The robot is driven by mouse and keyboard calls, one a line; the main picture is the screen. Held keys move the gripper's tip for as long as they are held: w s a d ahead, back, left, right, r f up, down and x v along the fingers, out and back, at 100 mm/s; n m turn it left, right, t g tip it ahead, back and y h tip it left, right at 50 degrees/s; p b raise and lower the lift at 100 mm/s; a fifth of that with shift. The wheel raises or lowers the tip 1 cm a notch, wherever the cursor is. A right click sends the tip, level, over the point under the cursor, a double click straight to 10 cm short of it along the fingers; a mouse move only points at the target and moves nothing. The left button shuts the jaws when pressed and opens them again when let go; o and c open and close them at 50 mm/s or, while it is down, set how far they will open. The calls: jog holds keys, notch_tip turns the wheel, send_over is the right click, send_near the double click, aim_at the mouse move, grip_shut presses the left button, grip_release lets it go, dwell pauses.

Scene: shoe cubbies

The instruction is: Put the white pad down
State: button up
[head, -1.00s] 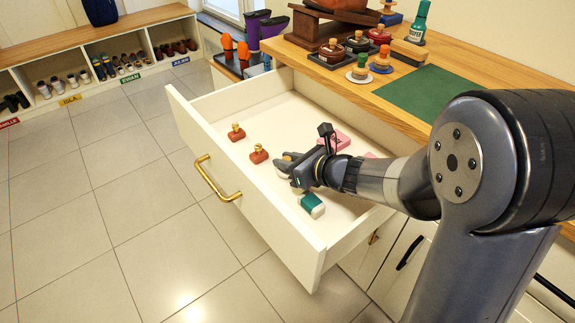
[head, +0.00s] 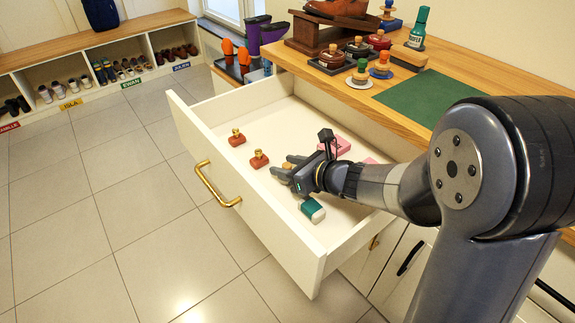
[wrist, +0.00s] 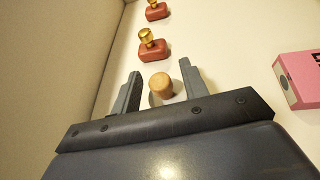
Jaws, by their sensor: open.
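In the wrist view a round wooden knob (wrist: 161,85) stands upright between my fingers, with the pale edge of the white pad (wrist: 153,100) just showing under it on the drawer floor. My gripper (wrist: 160,78) is open, one finger on each side of the knob with a gap to both. In the head view my gripper (head: 281,167) is low inside the open drawer (head: 240,190), and it hides the pad and knob.
Two red-brown blocks with brass knobs (head: 237,138) (head: 258,159) lie ahead of my gripper. A green and white bottle (head: 312,210) and a pink box (wrist: 300,78) are beside it. The drawer's front wall is close. The countertop (head: 460,80) holds several knobbed tins and a green mat (head: 428,97).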

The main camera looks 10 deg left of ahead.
jog(key=p+v, duration=0.2)
jog(key=v, duration=0.9)
jog(key=shift+w+p, duration=0.1)
jog(key=shift+p, duration=0.25)
jog(key=shift+s+d+r, duration=0.15)
jog(key=shift+s+d, duration=0.15)
jog(key=shift+d, duration=0.15)
